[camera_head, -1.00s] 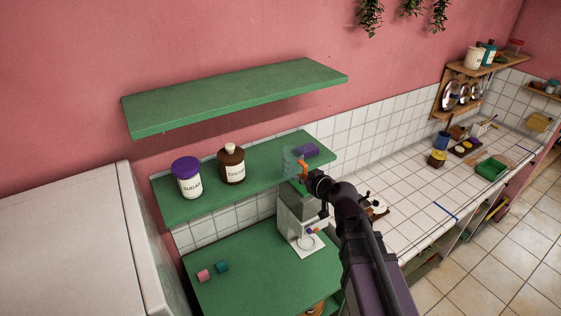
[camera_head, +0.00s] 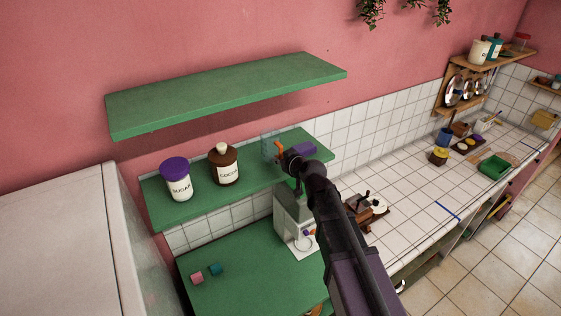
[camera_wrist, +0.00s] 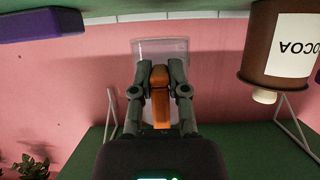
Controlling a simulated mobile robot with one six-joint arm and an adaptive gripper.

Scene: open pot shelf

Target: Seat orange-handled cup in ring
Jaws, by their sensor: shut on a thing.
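My gripper (camera_head: 284,158) is shut on the orange handle (camera_wrist: 160,95) of a clear cup (camera_head: 267,147). In the wrist view, which is upside down, the two fingers clasp the handle and the clear cup (camera_wrist: 160,47) is just beyond them. The cup is at the middle green shelf (camera_head: 205,202), between the cocoa jar and a purple block. Whether it touches the shelf I cannot tell. A pale ring (camera_head: 303,244) shows low on the grey and white machine (camera_head: 289,217) under the shelf; my arm hides part of the machine.
The brown cocoa jar (camera_head: 224,165) and the sugar jar (camera_head: 177,181) stand left of the cup. The purple block (camera_head: 304,149) is close on the right. An upper green shelf (camera_head: 230,90) hangs above. Pink (camera_head: 197,278) and teal (camera_head: 215,269) pieces lie on the lower green surface.

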